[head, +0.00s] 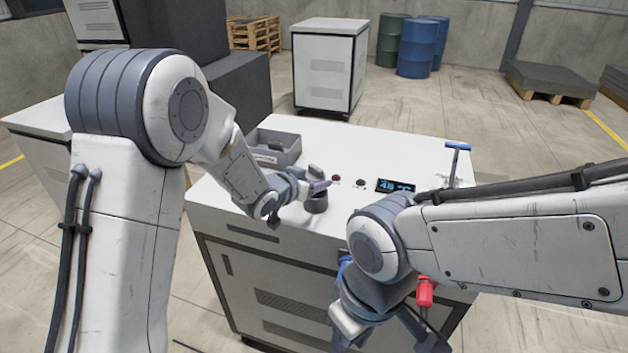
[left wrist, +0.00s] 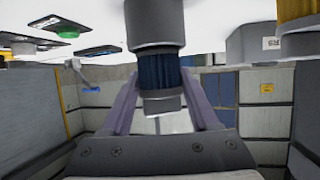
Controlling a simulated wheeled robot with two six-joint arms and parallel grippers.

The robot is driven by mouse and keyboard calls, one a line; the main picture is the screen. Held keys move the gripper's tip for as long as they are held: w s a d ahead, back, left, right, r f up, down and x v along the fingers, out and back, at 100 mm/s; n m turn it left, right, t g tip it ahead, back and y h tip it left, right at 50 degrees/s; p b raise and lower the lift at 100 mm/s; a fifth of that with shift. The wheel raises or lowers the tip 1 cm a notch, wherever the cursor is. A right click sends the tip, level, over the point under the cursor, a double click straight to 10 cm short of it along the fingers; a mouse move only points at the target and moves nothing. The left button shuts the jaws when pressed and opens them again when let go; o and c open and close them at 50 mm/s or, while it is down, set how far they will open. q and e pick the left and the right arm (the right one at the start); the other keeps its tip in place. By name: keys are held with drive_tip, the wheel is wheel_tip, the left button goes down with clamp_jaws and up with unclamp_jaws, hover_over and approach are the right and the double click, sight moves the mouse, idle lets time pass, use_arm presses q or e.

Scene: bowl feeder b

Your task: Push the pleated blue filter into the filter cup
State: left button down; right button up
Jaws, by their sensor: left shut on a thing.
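The pleated blue filter (left wrist: 158,70) is between the two fingers of my left gripper (left wrist: 163,98), which is shut on it. Its grey end cap (left wrist: 160,102) faces the gripper palm. A wider grey cylinder, seemingly the filter cup (left wrist: 153,22), lines up with the filter's far end and hides it; I cannot tell how deep the filter sits. In the head view the left gripper (head: 316,187) is just above the dark cup (head: 316,204) on the white cabinet top. My right gripper (head: 360,325) is low in front of the cabinet, its fingers mostly hidden.
On the white cabinet top (head: 385,143) are a grey tray (head: 288,150), a red button (head: 335,177), a green button (head: 360,183), a display (head: 395,186) and a blue-handled lever (head: 457,148). A yellow pleated part (left wrist: 298,9) shows in the wrist view. The back middle is clear.

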use_arm(q)
drive_tip(key=shift+f+b, duration=0.9)
drive_tip(key=shift+f, duration=0.2)
drive_tip(key=shift+c, duration=0.3)
unclamp_jaws()
drive_tip(key=v, duration=1)
drive_tip(key=shift+s, duration=0.2)
drive_tip(key=shift+a+r, duration=0.15)
drive_tip(key=s+m+g+y+p, duration=0.1)
drive_tip(key=s+g+y, duration=0.4)
drive_tip(key=s, duration=2.6)
drive_tip(key=g+p, duration=0.1)
drive_tip(key=g, duration=0.5)
drive_tip(key=shift+d+f+y+p, duration=0.2)
drive_tip(key=shift+f+y+p, duration=0.1)
drive_tip(key=shift+f, duration=0.05)
